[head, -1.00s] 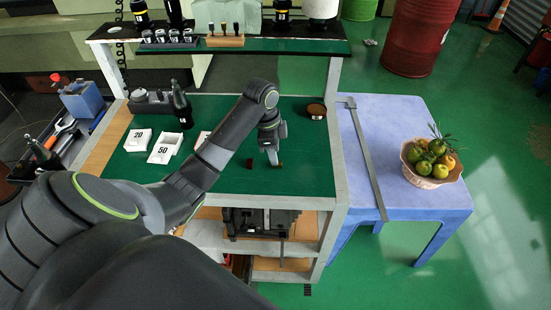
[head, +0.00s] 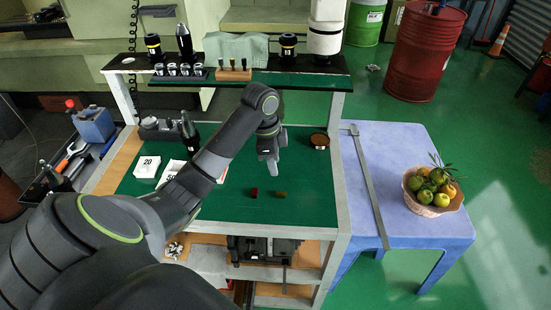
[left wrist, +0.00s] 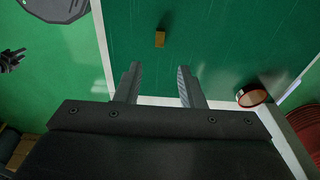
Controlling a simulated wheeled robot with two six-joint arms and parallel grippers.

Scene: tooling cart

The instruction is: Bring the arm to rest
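My left arm reaches in from the left over the green cart top (head: 305,205). My left gripper (head: 269,172) points down and hangs above the cart top. In the left wrist view its two fingers (left wrist: 159,72) are apart with nothing between them. A small brownish-yellow block (head: 281,194) lies on the green top, apart from the gripper; it also shows beyond the fingers in the left wrist view (left wrist: 160,38). A small dark red block (head: 254,192) lies to its left. My right gripper is not in view.
A round copper-coloured tin (head: 319,141) sits near the cart's right edge. A white tray marked 20 (head: 147,167) is at left. A shelf (head: 310,80) with tool holders crosses the back. A blue table (head: 405,150) with a fruit basket (head: 432,200) stands at right.

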